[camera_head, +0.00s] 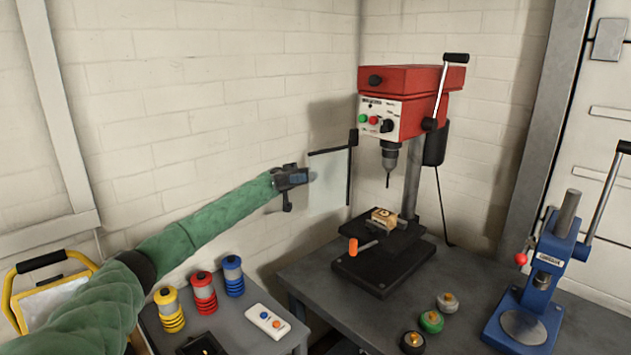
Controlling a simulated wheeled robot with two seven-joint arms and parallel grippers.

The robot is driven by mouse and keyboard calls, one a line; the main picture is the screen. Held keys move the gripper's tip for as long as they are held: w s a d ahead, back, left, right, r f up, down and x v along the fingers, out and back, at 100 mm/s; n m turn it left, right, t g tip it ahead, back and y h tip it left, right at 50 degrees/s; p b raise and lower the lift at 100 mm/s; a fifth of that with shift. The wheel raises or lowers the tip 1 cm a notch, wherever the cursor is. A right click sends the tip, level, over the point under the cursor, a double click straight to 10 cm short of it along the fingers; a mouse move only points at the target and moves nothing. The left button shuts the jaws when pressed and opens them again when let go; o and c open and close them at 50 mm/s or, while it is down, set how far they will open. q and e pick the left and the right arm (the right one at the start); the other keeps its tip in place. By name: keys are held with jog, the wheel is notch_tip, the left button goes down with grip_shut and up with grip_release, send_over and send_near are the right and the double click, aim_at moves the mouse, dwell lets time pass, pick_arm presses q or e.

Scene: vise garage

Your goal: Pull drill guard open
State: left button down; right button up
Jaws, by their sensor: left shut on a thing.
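The drill guard (328,184) is a clear panel with a dark frame. It hangs from a dark post at the left of the red drill press (412,100) and stands swung out to the left of the drill chuck. My left gripper (304,177) is shut on the guard's left edge. My green-sleeved left arm reaches in from the left. The chuck and bit (388,162) are in plain view, with nothing in front of them. My right gripper is not in view.
A blue press (530,285) stands at the right. Several knobs lie on the grey bench (345,304). Yellow, red and blue cylinders (204,291) stand on a lower left table.

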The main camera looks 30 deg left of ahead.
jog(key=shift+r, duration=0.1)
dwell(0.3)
pick_arm(q)
jog(key=c, duration=1.3)
grip_release()
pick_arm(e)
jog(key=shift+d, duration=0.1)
pick_arm(q)
jog(key=shift+o, duration=0.2)
jog(key=b+v, duration=0.3)
jog(key=v, duration=0.5)
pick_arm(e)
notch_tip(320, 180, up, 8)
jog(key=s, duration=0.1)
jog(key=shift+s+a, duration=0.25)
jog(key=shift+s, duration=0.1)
pick_arm(q)
jog(key=shift+d, duration=0.15)
